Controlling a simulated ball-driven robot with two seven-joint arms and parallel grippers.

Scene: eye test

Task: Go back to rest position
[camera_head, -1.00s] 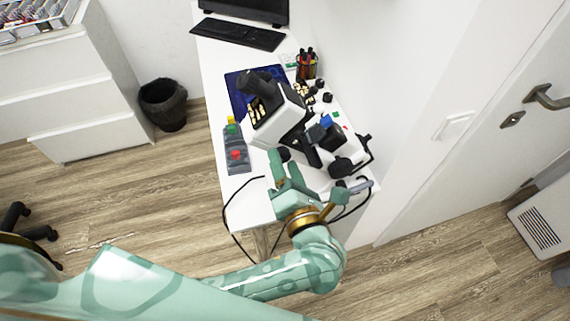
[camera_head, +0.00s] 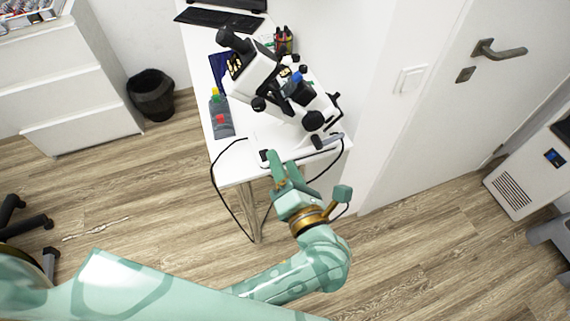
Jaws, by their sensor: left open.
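My left gripper (camera_head: 309,176) is open and empty at the front edge of the white table (camera_head: 236,172). The green arm comes in from the lower left. My right gripper is not in view.
A grey box with a red button (camera_head: 222,118) lies at the table's left edge. A pen holder (camera_head: 284,40) and keyboard (camera_head: 220,20) are further back. A black bin (camera_head: 151,95) stands on the floor at left. Black cables hang at the table's front. The floor at left is mostly clear.

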